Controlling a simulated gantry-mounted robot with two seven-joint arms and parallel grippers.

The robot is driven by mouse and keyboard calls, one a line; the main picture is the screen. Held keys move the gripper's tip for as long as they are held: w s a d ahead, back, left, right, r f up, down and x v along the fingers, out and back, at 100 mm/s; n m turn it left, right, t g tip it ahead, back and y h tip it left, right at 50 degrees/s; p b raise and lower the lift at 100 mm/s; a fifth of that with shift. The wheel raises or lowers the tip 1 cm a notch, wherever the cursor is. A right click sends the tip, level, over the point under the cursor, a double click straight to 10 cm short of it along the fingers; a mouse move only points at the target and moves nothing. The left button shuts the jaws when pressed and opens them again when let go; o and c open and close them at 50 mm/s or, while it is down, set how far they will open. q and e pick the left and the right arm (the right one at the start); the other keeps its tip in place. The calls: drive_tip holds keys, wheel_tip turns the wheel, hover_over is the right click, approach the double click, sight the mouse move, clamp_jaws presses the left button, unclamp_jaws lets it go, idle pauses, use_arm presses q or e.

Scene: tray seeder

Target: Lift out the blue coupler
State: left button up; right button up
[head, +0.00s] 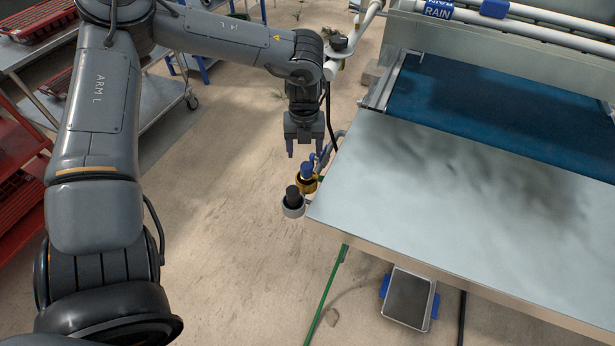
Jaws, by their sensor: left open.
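The blue coupler (306,171) stands in a yellow ring holder (307,185) just off the left corner of the metal table. Nothing shows between the fingers. My right gripper is not in view.
A black coupler (292,194) stands in a grey ring holder (292,209) beside the yellow one. The metal table (440,215) is bare in front of a blue belt (500,110). A red rack (20,170) and trolley (150,90) stand left. Open floor lies between.

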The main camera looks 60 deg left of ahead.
sight(306, 165)
use_arm(q)
drive_tip(key=shift+f, duration=0.6)
drive_tip(key=shift+d+f+b, duration=0.25)
drive_tip(key=shift+f+b, duration=0.05)
drive_tip(key=shift+f, duration=0.1)
drive_tip(key=f+b, duration=0.1)
drive_tip(key=f, duration=0.1)
drive_tip(key=f+b, duration=0.1)
drive_tip(key=f, duration=0.1)
drive_tip(key=shift+d+b, duration=0.3)
drive_tip(key=shift+b, duration=0.05)
drive_tip(key=shift+f, duration=0.35)
clamp_jaws()
drive_tip(key=shift+r, duration=0.1)
